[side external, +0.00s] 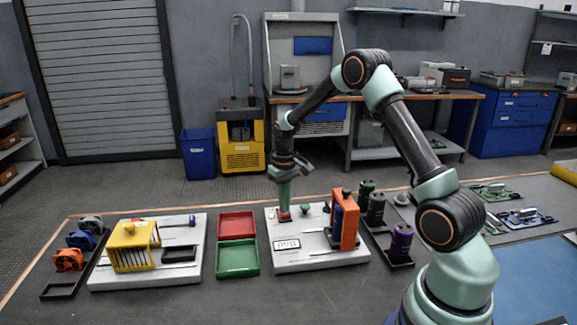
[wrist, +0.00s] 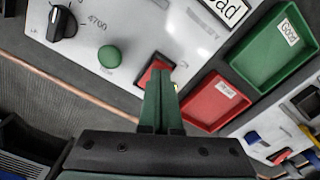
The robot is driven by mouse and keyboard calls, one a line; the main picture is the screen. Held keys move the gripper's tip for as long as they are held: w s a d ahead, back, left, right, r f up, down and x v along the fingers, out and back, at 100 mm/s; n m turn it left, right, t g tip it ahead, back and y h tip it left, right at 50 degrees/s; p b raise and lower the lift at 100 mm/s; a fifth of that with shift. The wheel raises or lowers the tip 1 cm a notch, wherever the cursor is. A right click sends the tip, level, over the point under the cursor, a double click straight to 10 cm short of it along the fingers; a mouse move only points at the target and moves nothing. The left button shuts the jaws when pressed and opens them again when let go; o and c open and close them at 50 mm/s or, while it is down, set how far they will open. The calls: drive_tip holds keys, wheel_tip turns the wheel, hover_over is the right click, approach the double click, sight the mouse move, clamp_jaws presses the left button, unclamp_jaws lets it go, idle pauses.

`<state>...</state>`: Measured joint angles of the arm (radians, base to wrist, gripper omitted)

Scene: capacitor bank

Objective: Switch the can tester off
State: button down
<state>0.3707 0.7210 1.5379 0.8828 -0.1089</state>
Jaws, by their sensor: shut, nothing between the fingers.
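The can tester (side external: 318,262) is a white panel with an orange upright frame (side external: 349,222) around a dark can. In the wrist view its panel (wrist: 187,38) carries a black dial (wrist: 62,22) beside the print 4700, a round green button (wrist: 110,56) and a red switch (wrist: 148,72) in a dark surround. My gripper (side external: 285,208) is shut and empty, pointing down at the red switch. In the wrist view its fingertips (wrist: 160,72) overlap the switch and hide part of it; I cannot tell whether they touch or press it. A sign ending in "ad" is partly cut off.
A red tray (side external: 237,224) and a green tray (side external: 237,258) lie left of the tester. Further left is a white board with a yellow rack (side external: 132,246). Cans, including a purple one (side external: 401,240), stand close on the tester's right.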

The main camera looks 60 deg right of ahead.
sight(284, 215)
drive_tip(key=shift+f, duration=0.7)
idle(0.4)
drive_tip(key=shift+r, duration=3.5)
drive_tip(key=s+a+r+n+t, duration=0.1)
drive_tip(key=s+a+r+t, duration=0.3)
drive_tip(key=a+r, duration=0.6)
drive_tip(key=s+a+r+n, duration=0.1)
drive_tip(key=s+a+r, duration=0.1)
drive_tip(key=s, duration=0.4)
drive_tip(key=s+a+r+n+t, duration=0.1)
drive_tip(key=s+a+r, duration=0.1)
drive_tip(key=s+a, duration=0.3)
drive_tip(key=shift+s+a+t, duration=0.15)
drive_tip(key=shift+s+t, duration=0.15)
drive_tip(key=shift+s, duration=0.15)
